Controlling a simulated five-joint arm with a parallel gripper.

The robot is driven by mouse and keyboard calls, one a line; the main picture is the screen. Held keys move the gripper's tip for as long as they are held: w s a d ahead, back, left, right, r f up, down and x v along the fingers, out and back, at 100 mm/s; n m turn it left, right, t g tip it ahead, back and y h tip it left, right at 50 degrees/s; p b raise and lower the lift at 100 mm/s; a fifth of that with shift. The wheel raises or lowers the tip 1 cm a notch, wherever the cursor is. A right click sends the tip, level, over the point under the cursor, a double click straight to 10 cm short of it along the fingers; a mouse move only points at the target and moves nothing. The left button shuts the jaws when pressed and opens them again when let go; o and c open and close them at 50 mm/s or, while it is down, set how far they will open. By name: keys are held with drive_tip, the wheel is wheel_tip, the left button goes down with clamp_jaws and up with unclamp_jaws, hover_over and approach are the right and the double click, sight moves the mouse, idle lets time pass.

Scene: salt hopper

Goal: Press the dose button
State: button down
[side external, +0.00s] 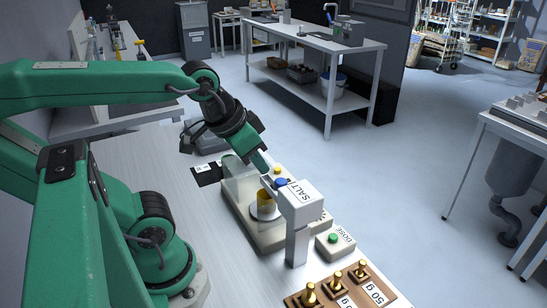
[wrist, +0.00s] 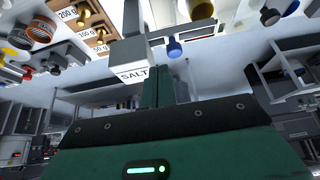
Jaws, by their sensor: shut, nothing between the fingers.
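The dose button (side external: 333,238) is a green cap on a small light box labelled DOSE, at the front right of the bench in the side view. The white salt hopper (side external: 301,196), labelled SALT, stands on a post just behind and left of it. The hopper also shows in the wrist view (wrist: 134,54). My gripper (side external: 264,167) is shut and empty, pointing down behind the hopper, apart from the dose button. In the wrist view its green fingers (wrist: 158,85) are together beside the hopper. I cannot make out the dose button in the wrist view.
A balance (side external: 262,235) with a clear shield and a yellow cup (side external: 265,203) stands left of the hopper. A blue knob (side external: 281,183) and a yellow knob (side external: 277,170) are close to my fingertips. A wooden weight block (side external: 375,294) with brass weights lies in front of the dose box.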

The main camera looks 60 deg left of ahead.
sight(333, 235)
drive_tip(key=shift+w, duration=0.15)
idle(0.3)
drive_tip(key=w+d+n+g, duration=0.1)
drive_tip(key=w+n, duration=0.1)
drive_tip(key=n, duration=0.1)
drive_tip(key=w+d+n+g, duration=0.1)
drive_tip(key=w+n, duration=0.5)
drive_tip(key=shift+d+f+g, duration=0.15)
drive_tip(key=shift+d+g, duration=0.25)
drive_tip(key=w+d+f+n+g, duration=0.2)
drive_tip(key=w+d+f+n, duration=0.2)
drive_tip(key=w+n, duration=0.4)
drive_tip(key=shift+f+n+g, duration=0.4)
drive_tip(key=shift+f+n, duration=0.1)
drive_tip(key=shift+f, duration=0.15)
drive_tip(key=shift+f, duration=0.1)
wheel_tip(333, 235, down, 14)
drive_tip(key=shift+r, duration=0.1)
drive_tip(key=shift+s, duration=0.1)
idle(0.4)
